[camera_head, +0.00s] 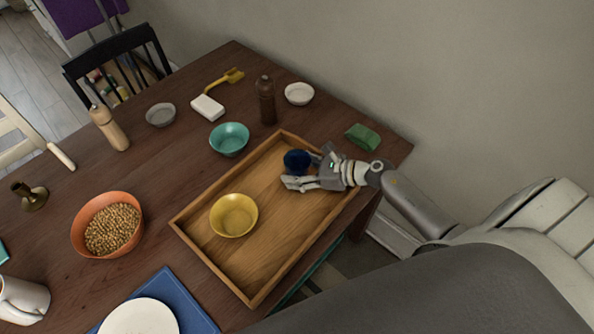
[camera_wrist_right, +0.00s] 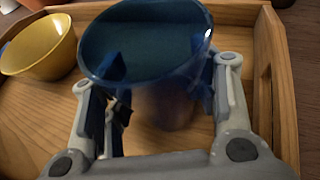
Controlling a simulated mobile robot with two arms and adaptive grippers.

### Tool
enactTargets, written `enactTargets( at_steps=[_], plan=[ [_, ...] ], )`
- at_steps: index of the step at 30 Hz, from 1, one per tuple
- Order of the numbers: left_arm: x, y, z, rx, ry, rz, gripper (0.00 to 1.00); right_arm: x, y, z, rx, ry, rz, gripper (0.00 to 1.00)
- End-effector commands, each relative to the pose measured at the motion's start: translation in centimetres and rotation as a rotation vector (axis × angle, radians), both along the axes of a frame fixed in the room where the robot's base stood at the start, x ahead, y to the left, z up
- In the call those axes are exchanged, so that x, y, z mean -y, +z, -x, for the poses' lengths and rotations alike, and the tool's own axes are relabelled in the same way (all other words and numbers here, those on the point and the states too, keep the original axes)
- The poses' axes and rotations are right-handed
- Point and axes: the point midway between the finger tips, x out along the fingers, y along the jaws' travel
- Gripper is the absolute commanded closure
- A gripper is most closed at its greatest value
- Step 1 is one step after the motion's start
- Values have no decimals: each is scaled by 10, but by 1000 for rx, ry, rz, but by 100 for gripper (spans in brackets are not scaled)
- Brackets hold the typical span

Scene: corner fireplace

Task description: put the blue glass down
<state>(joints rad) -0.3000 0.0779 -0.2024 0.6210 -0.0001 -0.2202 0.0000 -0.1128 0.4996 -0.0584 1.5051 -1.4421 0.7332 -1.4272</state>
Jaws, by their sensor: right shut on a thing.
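The blue glass (camera_head: 296,161) is dark blue and see-through, and it is over the far right part of the wooden tray (camera_head: 246,280). My right gripper (camera_head: 305,172) is shut on it, coming in from the right. In the right wrist view the blue glass (camera_wrist_right: 148,50) stands between the two fingers of my right gripper (camera_wrist_right: 155,105), with its open rim up and slightly tilted in the picture. I cannot tell whether its base touches the tray floor. My left gripper is in neither view.
A yellow bowl (camera_head: 234,215) stands in the tray, left of the glass. A teal bowl (camera_head: 229,139), a brown bottle (camera_head: 266,100) and a green sponge (camera_head: 363,137) are just outside the tray. The tray's raised rim surrounds the glass. Bare tray floor lies between glass and yellow bowl.

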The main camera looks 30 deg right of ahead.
Motion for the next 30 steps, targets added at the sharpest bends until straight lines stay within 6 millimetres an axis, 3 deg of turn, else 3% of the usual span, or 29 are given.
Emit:
enactTargets(
  at_steps=[11,12,16,30],
  plan=[
    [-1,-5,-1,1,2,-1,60,0,-4,0,2,-1,0,74],
    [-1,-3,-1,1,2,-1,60,0,-3,0,1,-1,0,42],
    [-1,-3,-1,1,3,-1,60,0,-3,0,1,-1,0,25],
    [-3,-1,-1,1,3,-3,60,3,0,3,0,-1,1,24]
  ],
)
